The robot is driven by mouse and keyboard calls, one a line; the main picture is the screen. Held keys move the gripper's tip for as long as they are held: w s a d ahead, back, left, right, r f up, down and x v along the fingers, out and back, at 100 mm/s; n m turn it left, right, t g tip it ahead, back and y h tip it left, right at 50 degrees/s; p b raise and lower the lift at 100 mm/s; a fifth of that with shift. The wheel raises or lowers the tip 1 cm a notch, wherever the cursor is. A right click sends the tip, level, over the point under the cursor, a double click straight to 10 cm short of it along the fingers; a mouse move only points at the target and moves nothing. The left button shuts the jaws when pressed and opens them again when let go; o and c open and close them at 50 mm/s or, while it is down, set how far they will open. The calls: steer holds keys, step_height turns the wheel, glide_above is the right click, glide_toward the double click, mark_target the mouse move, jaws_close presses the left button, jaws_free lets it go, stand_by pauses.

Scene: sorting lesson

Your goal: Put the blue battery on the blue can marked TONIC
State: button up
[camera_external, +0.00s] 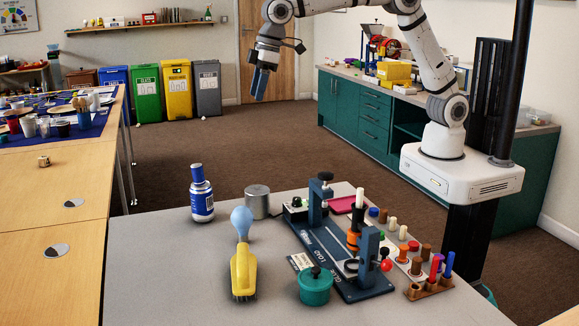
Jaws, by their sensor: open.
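The blue can (202,207) with a white label patch stands upright at the left back of the grey table. Its lettering is too small to read. A small blue cylinder, which looks like the blue battery (196,173), stands upright on top of the can. My gripper (259,85) is raised well above the table, behind and to the right of the can. It points down, is open, and holds nothing that I can see. It is clear of the can and the battery.
A grey metal tin (257,203) stands right of the can. In front are a light blue bulb (241,222), a yellow brush (243,272) and a teal pot (315,287). A dark blue clamp rig (340,250) and several small pegs fill the right. The table's left front is bare.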

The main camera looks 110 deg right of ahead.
steer(key=s+a+r, duration=0.2)
steer(key=s, duration=2)
steer(key=s+f, duration=0.3)
steer(key=s, duration=0.5)
steer(key=s+f, duration=0.3)
steer(key=s, duration=0.6)
steer(key=shift+s+a+f+n, duration=0.15)
steer(key=shift+a+f+n, duration=0.15)
steer(key=shift+n, duration=0.1)
